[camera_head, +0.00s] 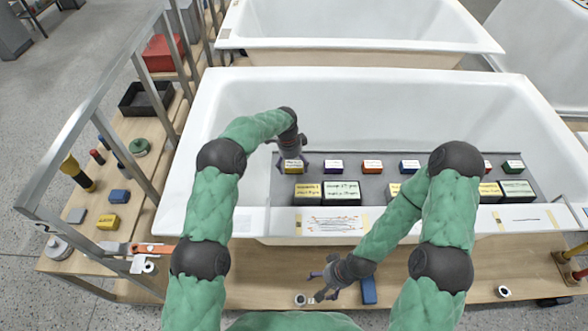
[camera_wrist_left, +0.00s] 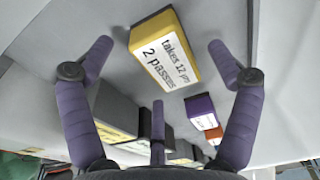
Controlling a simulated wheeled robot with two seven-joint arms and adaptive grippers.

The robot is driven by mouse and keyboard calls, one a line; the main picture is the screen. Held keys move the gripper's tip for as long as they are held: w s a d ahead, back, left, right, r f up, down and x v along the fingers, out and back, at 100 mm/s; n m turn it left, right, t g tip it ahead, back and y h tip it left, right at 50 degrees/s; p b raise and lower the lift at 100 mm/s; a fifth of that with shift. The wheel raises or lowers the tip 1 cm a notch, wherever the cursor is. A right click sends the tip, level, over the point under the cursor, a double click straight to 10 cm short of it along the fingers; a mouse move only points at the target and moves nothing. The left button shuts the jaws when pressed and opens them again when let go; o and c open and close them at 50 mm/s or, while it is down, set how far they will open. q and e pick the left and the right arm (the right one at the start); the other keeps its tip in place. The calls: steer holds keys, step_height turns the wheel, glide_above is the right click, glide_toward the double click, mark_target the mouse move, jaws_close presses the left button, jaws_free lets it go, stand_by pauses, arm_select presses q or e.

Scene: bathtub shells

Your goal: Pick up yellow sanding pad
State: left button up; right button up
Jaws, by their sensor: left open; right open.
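A small yellow pad (camera_head: 293,168) with a white label sits at the left end of a row of pads on the grey tray (camera_head: 262,190) in the tub. In the left wrist view the yellow pad (camera_wrist_left: 165,48) lies beyond and between the spread fingers, with a gap on both sides. My left gripper (camera_head: 291,153) is open, just behind and above this pad, and partly covers it in the head view. My right gripper (camera_head: 318,286) is open and empty over the wooden platform in front of the tub. Another yellow block (camera_head: 107,221) lies on the left bench.
A purple pad (camera_head: 333,167) and an orange pad (camera_head: 372,167) are in the same row. Larger labelled boxes (camera_head: 342,193) stand in front of them. The white tub rim (camera_head: 180,150) surrounds the tray. A metal rail (camera_head: 100,90) runs along the left.

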arm_select(q)
steer(key=shift+d+f, duration=0.1)
steer(key=shift+f, duration=0.85)
steer(key=c, duration=1.3)
steer(key=shift+o, duration=0.2)
steer(key=shift+r, duration=0.2)
steer(key=shift+r, duration=0.6)
steer(key=s+d+r+p, duration=0.1)
steer(key=r, duration=0.1)
steer(key=s+d+r+p, duration=0.1)
steer(key=r, duration=0.2)
steer(key=s+d+r+p, duration=0.1)
steer(key=r, duration=0.1)
steer(key=shift+s+r, duration=0.25)
steer(key=s+d+r, duration=0.1)
steer(key=s+d, duration=0.1)
steer(key=s+d+r+p, duration=0.1)
steer(key=s+d, duration=0.1)
steer(key=s, duration=0.1)
steer(key=s+d+r, duration=0.2)
steer(key=shift+s+p, duration=0.2)
steer(key=shift+p, duration=0.15)
